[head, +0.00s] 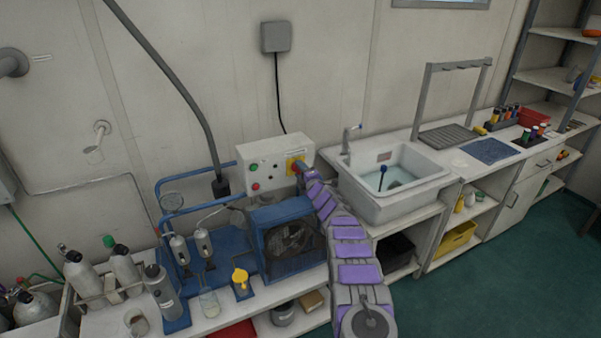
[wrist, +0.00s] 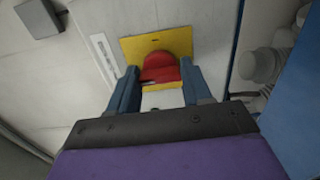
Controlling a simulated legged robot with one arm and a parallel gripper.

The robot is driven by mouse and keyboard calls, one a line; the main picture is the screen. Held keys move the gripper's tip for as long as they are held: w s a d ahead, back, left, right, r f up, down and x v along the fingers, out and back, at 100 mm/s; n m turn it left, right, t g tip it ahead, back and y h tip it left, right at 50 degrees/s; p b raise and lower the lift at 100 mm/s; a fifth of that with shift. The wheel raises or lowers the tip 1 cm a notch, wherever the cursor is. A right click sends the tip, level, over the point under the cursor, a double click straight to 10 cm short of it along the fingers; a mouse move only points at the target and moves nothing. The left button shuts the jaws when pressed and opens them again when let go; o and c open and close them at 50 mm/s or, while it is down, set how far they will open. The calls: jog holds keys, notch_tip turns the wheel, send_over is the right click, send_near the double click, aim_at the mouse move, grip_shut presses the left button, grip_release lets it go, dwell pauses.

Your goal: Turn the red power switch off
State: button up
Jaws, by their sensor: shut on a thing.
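The red power switch (wrist: 160,66) is a red rotary knob on a yellow square plate (wrist: 182,43), seen in the wrist view. In the head view the yellow plate (head: 291,162) is on the right part of the white control box, with the knob mostly hidden by my gripper. My gripper (wrist: 162,82) has its two blue fingers on either side of the red knob and is shut on it. In the head view my gripper (head: 302,168) reaches up to the box from the lower right. The knob's exact angle is hard to tell.
The white control box (head: 262,172) also carries small red and green buttons. Below it is the blue compressor with a fan (head: 290,240). A sink (head: 385,190) stands close at the right. Gas cylinders (head: 85,275) are at the left. Green floor (head: 540,250) is clear at right.

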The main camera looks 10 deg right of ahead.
jog(key=o, duration=0.7)
jog(key=shift+a+f, duration=0.1)
jog(key=shift+f, duration=0.35)
jog(key=o, duration=0.3)
jog(key=shift+r, duration=0.1)
jog(key=shift+o, duration=0.2)
jog(key=shift+r, duration=0.1)
jog(key=shift+r, duration=0.1)
jog(key=shift+s, duration=0.1)
